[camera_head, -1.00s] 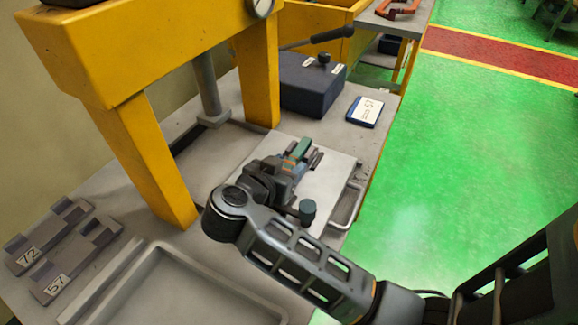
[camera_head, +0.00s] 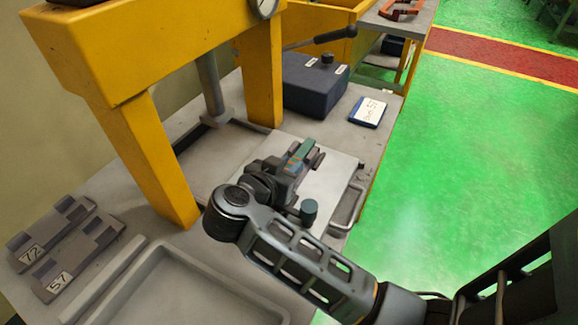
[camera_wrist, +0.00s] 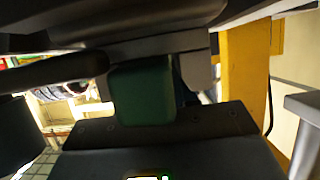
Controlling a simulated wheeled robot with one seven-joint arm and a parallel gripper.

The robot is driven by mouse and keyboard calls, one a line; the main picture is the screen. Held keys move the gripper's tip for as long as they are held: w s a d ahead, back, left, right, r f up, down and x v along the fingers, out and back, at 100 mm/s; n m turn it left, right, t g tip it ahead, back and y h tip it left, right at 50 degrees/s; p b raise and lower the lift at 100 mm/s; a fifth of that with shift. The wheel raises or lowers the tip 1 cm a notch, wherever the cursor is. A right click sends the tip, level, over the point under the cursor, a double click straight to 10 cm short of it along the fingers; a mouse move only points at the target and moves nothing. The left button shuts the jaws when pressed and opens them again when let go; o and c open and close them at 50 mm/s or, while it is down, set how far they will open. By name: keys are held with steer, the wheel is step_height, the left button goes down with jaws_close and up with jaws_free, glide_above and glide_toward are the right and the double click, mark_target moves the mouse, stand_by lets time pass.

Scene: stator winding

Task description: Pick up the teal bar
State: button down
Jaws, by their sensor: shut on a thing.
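The teal bar (camera_head: 301,150) is at the end of my arm in the head view, over the pale plate (camera_head: 335,181) on the bench. My gripper (camera_head: 297,162) is shut on it, with a finger on each side of the bar. In the wrist view the bar's green end (camera_wrist: 141,94) shows close up between dark gripper parts. The gripper hides much of the bar. I cannot tell whether the bar touches the plate.
A yellow press frame (camera_head: 150,160) stands left of my gripper, and a dark blue box (camera_head: 312,88) behind it. A labelled card (camera_head: 367,111) lies to the right.

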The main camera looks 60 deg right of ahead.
mark_target(288, 168)
step_height(288, 168, up, 4)
steer(key=d+r, duration=0.7)
steer(key=d, duration=0.4)
steer(key=shift+w+d, duration=0.25)
steer(key=shift+d, duration=0.1)
